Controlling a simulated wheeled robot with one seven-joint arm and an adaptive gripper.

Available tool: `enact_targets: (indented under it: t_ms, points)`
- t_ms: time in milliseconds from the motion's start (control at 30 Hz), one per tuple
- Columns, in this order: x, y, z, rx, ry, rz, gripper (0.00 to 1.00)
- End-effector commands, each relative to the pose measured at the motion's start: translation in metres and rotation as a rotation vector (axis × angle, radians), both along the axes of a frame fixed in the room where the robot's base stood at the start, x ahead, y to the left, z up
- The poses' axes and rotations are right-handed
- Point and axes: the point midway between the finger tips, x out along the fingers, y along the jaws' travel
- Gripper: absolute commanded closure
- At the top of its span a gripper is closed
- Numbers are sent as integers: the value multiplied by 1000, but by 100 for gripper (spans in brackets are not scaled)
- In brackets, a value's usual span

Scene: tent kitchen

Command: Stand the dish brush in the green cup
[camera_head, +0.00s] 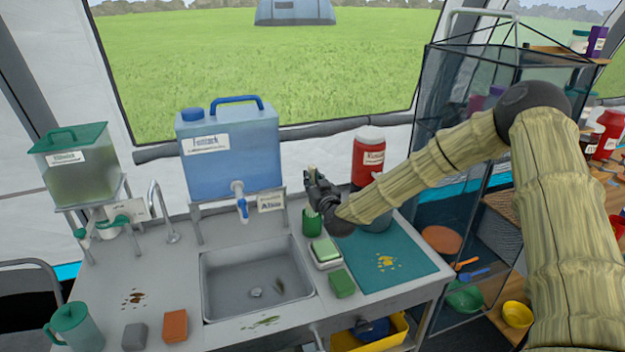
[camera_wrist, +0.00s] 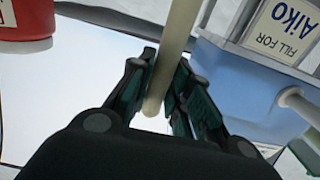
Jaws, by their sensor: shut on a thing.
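My gripper (camera_head: 318,192) is shut on the pale handle of the dish brush (camera_head: 311,171), just above the green cup (camera_head: 312,223). The handle's top end pokes up above the fingers. In the wrist view the pale handle (camera_wrist: 178,40) runs between the two dark fingers, its rounded end towards the palm. The green cup stands on the counter behind the soap dish, directly below my gripper. The brush's lower part is hidden in the head view, so I cannot tell whether it is inside the cup.
A blue water tank (camera_head: 230,150) stands left of my gripper, a red jug (camera_head: 368,158) to its right. A soap dish (camera_head: 326,254), green sponge (camera_head: 342,284) and teal mat (camera_head: 392,262) lie in front. The sink (camera_head: 258,281) is front left.

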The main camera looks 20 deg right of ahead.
Motion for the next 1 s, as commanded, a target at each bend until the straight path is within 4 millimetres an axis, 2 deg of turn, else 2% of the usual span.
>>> enact_targets:
  t_ms: [600,1000]
  points:
    - [0,0,-38,0,-1,0,100]
    - [0,0,-40,0,-1,0,100]
